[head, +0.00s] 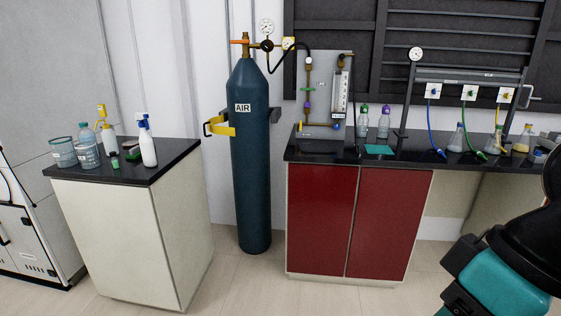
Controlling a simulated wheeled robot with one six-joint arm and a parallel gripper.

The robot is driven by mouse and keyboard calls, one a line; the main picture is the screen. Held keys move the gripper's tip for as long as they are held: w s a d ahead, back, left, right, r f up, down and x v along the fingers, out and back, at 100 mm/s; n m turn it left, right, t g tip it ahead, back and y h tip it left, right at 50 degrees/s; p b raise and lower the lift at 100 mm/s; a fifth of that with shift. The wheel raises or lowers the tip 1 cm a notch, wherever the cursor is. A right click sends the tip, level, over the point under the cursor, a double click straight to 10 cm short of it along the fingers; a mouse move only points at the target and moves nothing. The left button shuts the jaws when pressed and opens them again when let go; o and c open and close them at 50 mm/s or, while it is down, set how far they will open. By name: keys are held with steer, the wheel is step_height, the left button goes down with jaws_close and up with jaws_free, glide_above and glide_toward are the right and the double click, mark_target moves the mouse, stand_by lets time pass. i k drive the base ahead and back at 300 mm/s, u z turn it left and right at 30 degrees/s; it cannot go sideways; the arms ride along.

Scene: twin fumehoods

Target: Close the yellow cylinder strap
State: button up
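A dark blue-green gas cylinder (252,170) labelled AIR stands upright on the floor between the two benches. The yellow cylinder strap (221,130) juts out to the left of the cylinder at about its upper third, with a dark handle at its outer end. I see no yellow band across the cylinder's front, so the strap looks swung open. A dark bracket shows at the cylinder's right edge. Part of my arm shows at the lower right, well apart from the cylinder. My gripper's fingers are not in view.
A pale cabinet with a black top (135,170) stands left of the cylinder, holding bottles and beakers. A red-doored bench (320,220) with a gauge panel (325,90) and flasks stands to the right. A black hose (277,62) runs from the cylinder's regulator to the panel. Floor in front is clear.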

mark_target(223, 131)
steer(key=i, duration=1.55)
steer(key=u, duration=2.45)
steer(key=i, duration=1.6)
steer(key=z, duration=1.95)
